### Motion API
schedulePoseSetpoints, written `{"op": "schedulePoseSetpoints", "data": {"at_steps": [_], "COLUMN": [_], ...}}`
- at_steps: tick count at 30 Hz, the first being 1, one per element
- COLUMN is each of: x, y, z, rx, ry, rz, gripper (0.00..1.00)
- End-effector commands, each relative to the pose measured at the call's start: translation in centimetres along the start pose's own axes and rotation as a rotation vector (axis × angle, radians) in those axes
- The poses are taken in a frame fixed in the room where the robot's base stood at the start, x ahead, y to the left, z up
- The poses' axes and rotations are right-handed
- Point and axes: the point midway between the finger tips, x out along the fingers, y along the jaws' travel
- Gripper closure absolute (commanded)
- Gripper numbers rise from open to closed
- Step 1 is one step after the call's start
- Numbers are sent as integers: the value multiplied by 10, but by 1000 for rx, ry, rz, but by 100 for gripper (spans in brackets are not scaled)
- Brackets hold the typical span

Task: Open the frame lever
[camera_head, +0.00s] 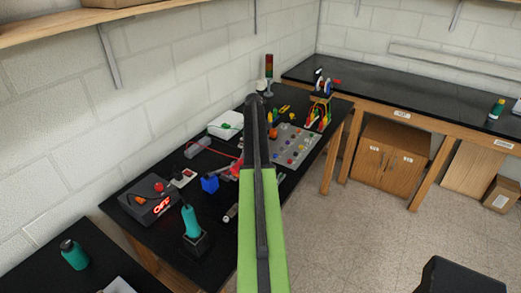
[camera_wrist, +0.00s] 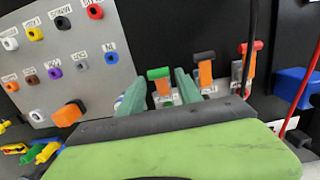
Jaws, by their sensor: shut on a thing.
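One has a green top (camera_wrist: 159,73), one a dark top (camera_wrist: 205,58) and one a red top (camera_wrist: 251,47). The labels are too small to read, so I cannot tell which is the frame lever. My gripper (camera_wrist: 161,92) has its two green fingers on either side of the green-topped lever, shut on it. The lever's lower part is partly hidden by my gripper. In the head view, my arm hides the gripper and most of the levers.
A grey panel (camera_head: 294,146) with coloured knobs lies beside the levers; an orange knob (camera_wrist: 67,114) is near its edge. A blue box (camera_head: 210,184), a red cable (camera_wrist: 302,75) and a teal tool (camera_head: 191,221) in a dark holder are close by on the black bench (camera_head: 150,237).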

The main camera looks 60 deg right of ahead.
Motion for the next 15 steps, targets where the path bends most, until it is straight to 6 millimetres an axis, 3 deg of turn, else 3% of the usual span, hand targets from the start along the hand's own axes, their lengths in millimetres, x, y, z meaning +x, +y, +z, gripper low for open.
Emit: {"op": "schedulePoseSetpoints", "data": {"at_steps": [15], "x": [-7], "y": [0], "z": [-13], "rx": [-1], "ry": [-255], "rz": [-1], "gripper": [99]}}
